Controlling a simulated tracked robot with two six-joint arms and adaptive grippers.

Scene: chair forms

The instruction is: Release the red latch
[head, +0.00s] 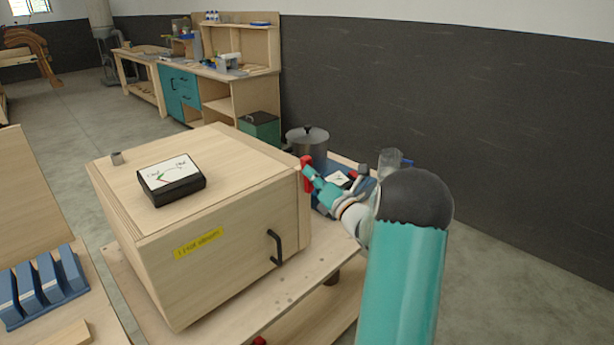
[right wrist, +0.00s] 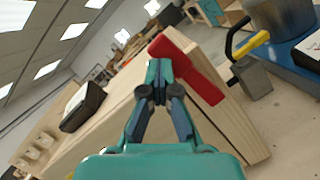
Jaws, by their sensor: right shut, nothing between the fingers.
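The red latch (right wrist: 188,66) is on the side of a pale wooden box (right wrist: 110,112), near its edge, in the right wrist view. In the head view the latch (head: 306,168) shows as a small red piece at the right end of the box (head: 250,215). My right gripper (right wrist: 160,66) is shut and empty, with its fingertips at the latch; whether they touch it I cannot tell. In the head view the right gripper (head: 312,174) reaches the latch from the right. My left gripper is not in view.
A metal pot (head: 307,145) and a blue tray lie behind my right arm. Blue blocks (head: 40,284) stand at left.

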